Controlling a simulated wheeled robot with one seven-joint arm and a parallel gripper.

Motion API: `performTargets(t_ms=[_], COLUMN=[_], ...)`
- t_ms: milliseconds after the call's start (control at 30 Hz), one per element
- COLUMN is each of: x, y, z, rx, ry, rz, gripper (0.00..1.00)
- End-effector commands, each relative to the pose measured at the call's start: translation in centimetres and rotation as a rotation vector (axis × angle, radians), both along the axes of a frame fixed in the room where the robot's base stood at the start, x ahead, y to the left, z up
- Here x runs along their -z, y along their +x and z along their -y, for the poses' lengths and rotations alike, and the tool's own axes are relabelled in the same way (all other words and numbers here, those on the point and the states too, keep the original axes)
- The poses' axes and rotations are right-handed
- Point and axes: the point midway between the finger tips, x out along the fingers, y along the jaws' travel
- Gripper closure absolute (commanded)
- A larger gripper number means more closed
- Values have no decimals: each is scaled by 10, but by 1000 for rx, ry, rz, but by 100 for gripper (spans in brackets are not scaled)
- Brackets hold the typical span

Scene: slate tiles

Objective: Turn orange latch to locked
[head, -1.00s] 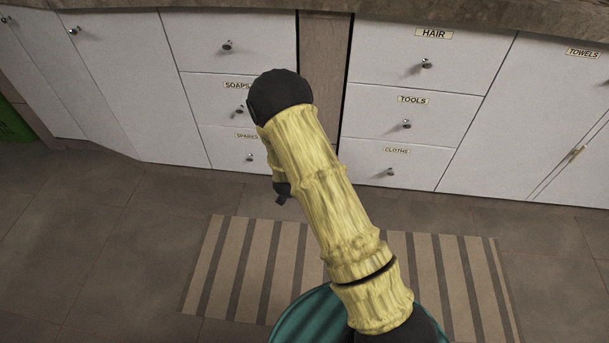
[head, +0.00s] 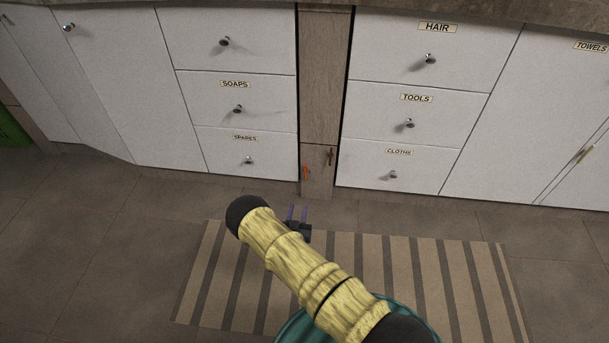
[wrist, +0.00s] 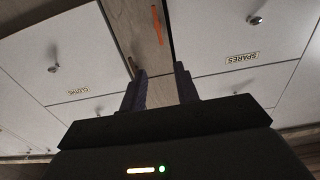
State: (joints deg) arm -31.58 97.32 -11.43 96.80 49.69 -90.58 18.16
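The orange latch (head: 306,172) is a small upright bar low on the narrow wooden panel (head: 320,90) between the two drawer stacks. In the wrist view, which looks upside down, the orange latch (wrist: 157,24) shows at the top, beyond my fingers. My gripper (head: 298,208) is in front of and below the latch, over the floor by the mat. Its two purple fingers also show in the wrist view (wrist: 160,70), apart, with nothing between them. The gripper is open and does not touch the latch. I cannot read any locked mark.
A dark brown latch or handle (head: 330,156) sits to the right of the orange one. White drawers with knobs flank the panel, including the SPARES drawer (head: 220,150) and the CLOTHS drawer (head: 370,170). A striped mat (head: 430,280) lies on the tiled floor.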

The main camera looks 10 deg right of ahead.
Motion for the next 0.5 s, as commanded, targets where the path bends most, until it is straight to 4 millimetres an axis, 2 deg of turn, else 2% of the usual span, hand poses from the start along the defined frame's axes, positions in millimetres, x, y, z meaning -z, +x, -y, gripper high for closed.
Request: performTargets(t_ms=[267,500], x=[1,4], y=[7,40], z=[2,13], rx=[1,2], ry=[0,2], rz=[-1,1], gripper=[69,69])
